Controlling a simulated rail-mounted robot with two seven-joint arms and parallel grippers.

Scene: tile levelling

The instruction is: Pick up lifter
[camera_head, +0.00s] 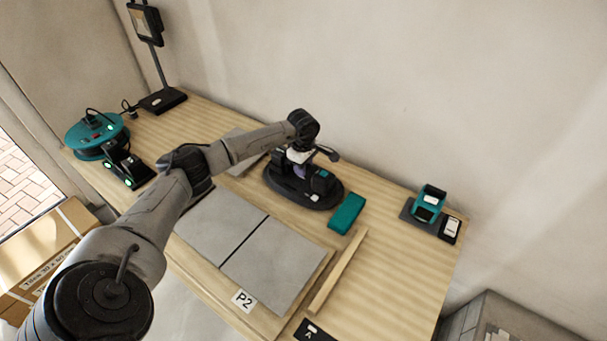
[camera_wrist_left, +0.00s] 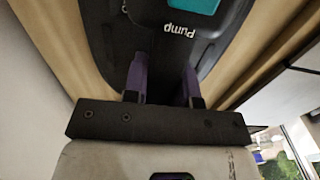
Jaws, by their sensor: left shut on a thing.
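The lifter (camera_head: 321,183) is a dark oval device with a teal part, in the upper middle of the head view. It is over the table behind the grey tiles, and I cannot tell whether it touches the surface under it. In the left wrist view the lifter (camera_wrist_left: 190,48) shows its black body, a white "Pump" label and a teal part. My left gripper (camera_head: 300,168) comes down on it from above. Its two purple-grey fingers (camera_wrist_left: 163,78) are shut on the lifter; the exact contact is partly hidden. My right gripper is out of view.
Two grey tiles (camera_head: 268,262) lie on the wooden table (camera_head: 408,270), near a "P2" label (camera_head: 243,300). A teal block (camera_head: 346,213) lies close right of the lifter. A wooden strip (camera_head: 338,272) lies in front. A teal device (camera_head: 429,204) stands at right, a cable reel (camera_head: 95,136) at left.

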